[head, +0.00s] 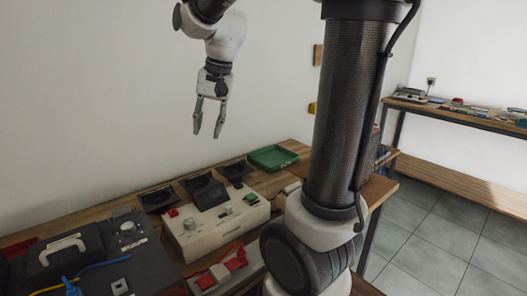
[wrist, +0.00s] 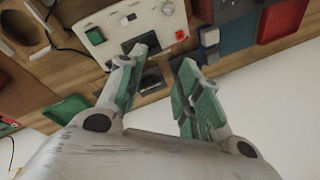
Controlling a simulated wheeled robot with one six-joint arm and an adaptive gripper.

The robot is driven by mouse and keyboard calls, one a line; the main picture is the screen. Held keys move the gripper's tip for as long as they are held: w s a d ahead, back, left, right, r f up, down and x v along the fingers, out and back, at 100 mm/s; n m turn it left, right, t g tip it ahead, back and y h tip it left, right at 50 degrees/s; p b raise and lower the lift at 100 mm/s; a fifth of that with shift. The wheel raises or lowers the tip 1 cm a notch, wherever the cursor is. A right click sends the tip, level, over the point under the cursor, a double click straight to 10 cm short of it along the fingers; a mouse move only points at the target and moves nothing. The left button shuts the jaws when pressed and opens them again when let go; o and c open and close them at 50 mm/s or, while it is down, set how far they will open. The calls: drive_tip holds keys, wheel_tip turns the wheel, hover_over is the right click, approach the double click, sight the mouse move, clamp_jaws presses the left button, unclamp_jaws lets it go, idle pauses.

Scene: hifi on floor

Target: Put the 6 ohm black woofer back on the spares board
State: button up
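My gripper (head: 208,132) hangs open and empty in the head view, fingers down, well above the bench and close to the wall. In the wrist view its two fingers (wrist: 166,60) are spread apart with nothing between them. Black square speaker units sit near the white tester box: one at the left (head: 158,199), a larger one tilted in the middle (head: 207,191), and one at the right (head: 236,170). No ohm marking is legible, so I cannot tell which is the 6 ohm woofer. The spares board cannot be identified surely; a wooden piece with a round recess (wrist: 22,27) shows in the wrist view.
The white box (head: 215,223) carries knobs and switches. A green tray (head: 273,158) stands behind right. A dark case (head: 70,252) with a handle and a panel with cables fill the left. The air around my gripper is clear.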

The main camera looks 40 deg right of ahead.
drive_tip(key=s+d+f+n+t+h, duration=0.1)
drive_tip(key=s+d+n, duration=0.1)
drive_tip(key=s, duration=0.7)
drive_tip(key=s+d+f+n+t, duration=0.1)
drive_tip(key=s+d+n, duration=0.1)
drive_tip(key=s+n, duration=0.3)
drive_tip(key=s, duration=0.4)
drive_tip(key=shift+f+h, duration=0.3)
drive_tip(key=shift+h, duration=0.1)
drive_tip(key=shift+w, duration=0.1)
